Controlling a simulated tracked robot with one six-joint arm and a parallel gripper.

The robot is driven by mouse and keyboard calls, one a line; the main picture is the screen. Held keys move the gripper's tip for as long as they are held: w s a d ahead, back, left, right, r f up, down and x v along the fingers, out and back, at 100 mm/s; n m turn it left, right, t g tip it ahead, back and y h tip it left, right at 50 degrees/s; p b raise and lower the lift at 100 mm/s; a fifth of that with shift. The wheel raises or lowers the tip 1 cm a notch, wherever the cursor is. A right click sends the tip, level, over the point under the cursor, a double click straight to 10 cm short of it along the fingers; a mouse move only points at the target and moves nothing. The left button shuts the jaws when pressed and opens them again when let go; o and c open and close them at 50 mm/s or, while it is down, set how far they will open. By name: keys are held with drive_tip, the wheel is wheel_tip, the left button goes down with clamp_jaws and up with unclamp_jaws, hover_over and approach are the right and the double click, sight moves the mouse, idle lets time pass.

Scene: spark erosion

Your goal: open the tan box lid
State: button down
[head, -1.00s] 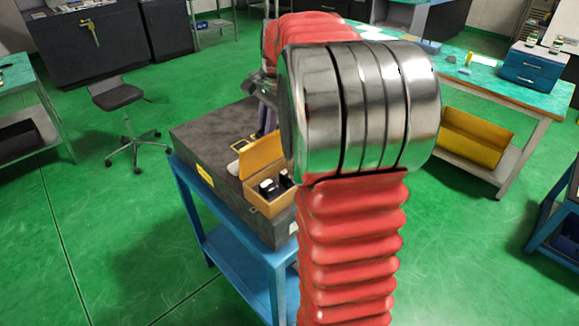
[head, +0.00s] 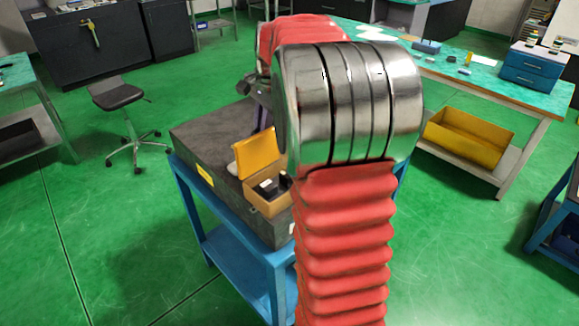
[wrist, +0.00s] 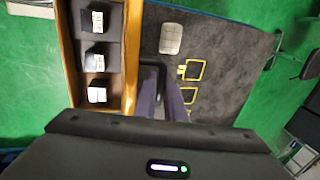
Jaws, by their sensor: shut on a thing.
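The tan box (head: 266,207) sits on the dark slab of a blue cart. Its lid (head: 257,152) stands raised, well open, at the far-left side of the box. In the wrist view the box (wrist: 75,50) is at the left, with dark blocks with white tops inside, and the lid (wrist: 133,55) shows nearly edge-on. My gripper (wrist: 155,74) is shut at the lid's edge; its dark fingers partly hide the contact. In the head view my arm hides most of the gripper and the box's right side.
The dark slab (head: 205,138) on the blue cart also holds a pale flat piece (wrist: 171,38) and yellow square frames (wrist: 191,70) beside the lid. A stool (head: 118,95) stands to the left. A green-topped bench with a yellow bin (head: 468,138) is at the right.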

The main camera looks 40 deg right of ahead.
drive_tip(key=shift+w+f, duration=0.55)
drive_tip(key=shift+w, duration=0.2)
drive_tip(key=c, duration=1.9)
unclamp_jaws()
drive_tip(key=shift+r, duration=0.1)
drive_tip(key=v, duration=0.2)
drive_tip(key=w+v, duration=0.1)
drive_tip(key=v, duration=0.3)
drive_tip(key=shift+w+r, duration=0.25)
drive_tip(key=shift+r, duration=0.3)
drive_tip(key=shift+a, duration=0.1)
